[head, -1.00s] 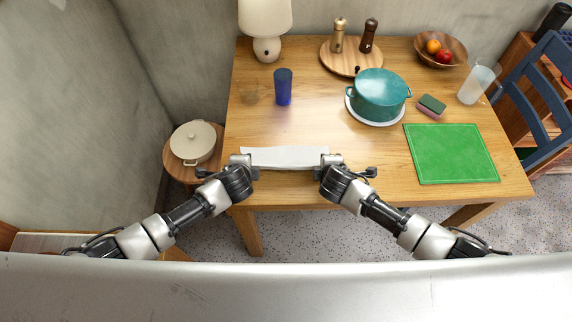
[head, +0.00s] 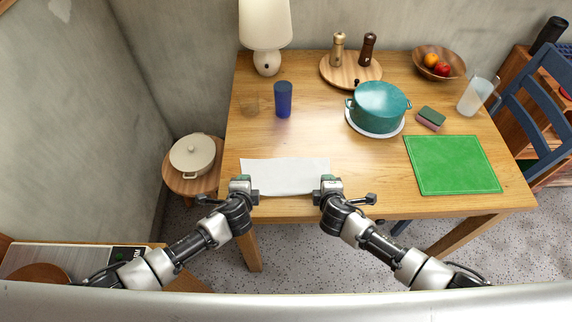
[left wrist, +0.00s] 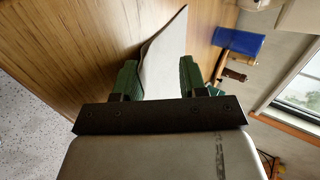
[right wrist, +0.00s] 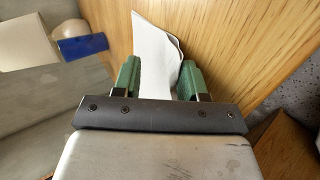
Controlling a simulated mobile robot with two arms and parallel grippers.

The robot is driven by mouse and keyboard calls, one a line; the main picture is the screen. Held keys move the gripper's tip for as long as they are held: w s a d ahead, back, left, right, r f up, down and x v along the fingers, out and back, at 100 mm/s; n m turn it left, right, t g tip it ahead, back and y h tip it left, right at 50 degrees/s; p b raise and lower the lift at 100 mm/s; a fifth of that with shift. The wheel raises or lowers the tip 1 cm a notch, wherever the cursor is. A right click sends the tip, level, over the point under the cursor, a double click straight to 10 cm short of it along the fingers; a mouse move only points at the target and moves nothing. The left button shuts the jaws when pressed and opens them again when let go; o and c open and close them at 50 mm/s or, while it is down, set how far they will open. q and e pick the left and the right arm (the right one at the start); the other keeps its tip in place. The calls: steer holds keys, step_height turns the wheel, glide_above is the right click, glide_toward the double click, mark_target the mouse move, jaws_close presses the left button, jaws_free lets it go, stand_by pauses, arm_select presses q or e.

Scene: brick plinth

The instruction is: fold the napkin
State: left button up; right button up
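The white napkin (head: 286,176) lies near the front edge of the table, as a wide strip between my two grippers. My left gripper (head: 243,184) is at its front left corner, and my right gripper (head: 327,184) is at its front right corner. In the left wrist view, the green fingers stand apart with the napkin (left wrist: 163,55) between them. In the right wrist view, the fingers are also apart around the napkin (right wrist: 155,55), which shows a layered, curved edge. Neither pair of fingers is seen pinching the cloth.
A green mat (head: 452,165) lies to the right. A teal pot (head: 379,108) on a white plate, a sponge (head: 430,118), a blue cup (head: 283,100) and a lamp (head: 266,30) stand farther back. The wood between napkin and mat is clear.

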arm_select(q)
steer(key=shift+o, duration=0.2)
arm_select(e)
steer(key=shift+o, duration=0.2)
arm_select(q)
steer(key=shift+s+r, duration=0.1)
steer(key=shift+r, duration=0.25)
arm_select(e)
steer(key=shift+s+r, duration=0.1)
steer(key=shift+r, duration=0.25)
arm_select(q)
steer(key=s+r, duration=0.5)
steer(key=r, duration=0.3)
steer(key=shift+s+r, duration=0.15)
steer(key=shift+s, duration=0.25)
arm_select(e)
steer(key=s+r, duration=0.5)
steer(key=r, duration=0.3)
steer(key=shift+s+r, duration=0.15)
steer(key=shift+s, duration=0.25)
steer(key=shift+d, duration=0.1)
